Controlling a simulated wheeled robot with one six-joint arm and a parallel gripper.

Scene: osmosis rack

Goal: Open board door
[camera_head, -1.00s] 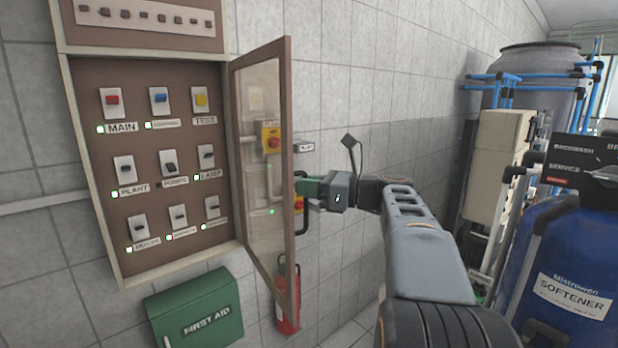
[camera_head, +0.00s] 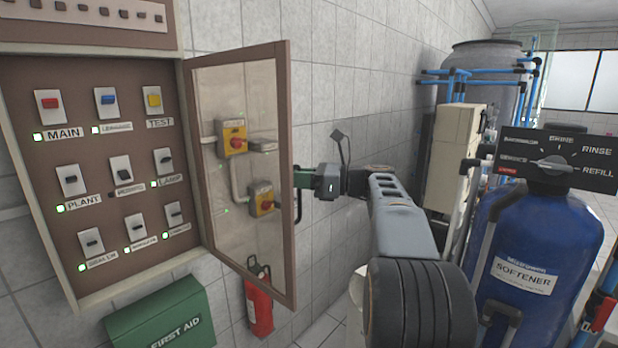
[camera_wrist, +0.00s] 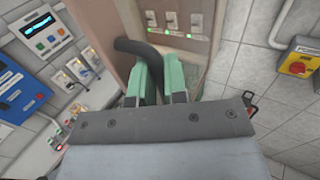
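The board door (camera_head: 282,160), a brown frame with a clear pane, stands swung out from the switch board (camera_head: 40,185), hinged on the board's right side. Its black handle (camera_head: 298,208) is on the outer edge. My gripper (camera_head: 303,178) is at this handle, with green fingers partly hidden behind the door frame. In the wrist view, the dark curved handle (camera_wrist: 138,48) runs in between the green fingers (camera_wrist: 166,75), which look closed around it. The board's coloured and black switches are exposed.
A green first aid box (camera_head: 165,318) is below the board. A red extinguisher (camera_head: 259,305) and yellow switch boxes (camera_head: 232,138) show behind or through the door. A blue softener tank (camera_head: 535,265) stands at right, near my arm.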

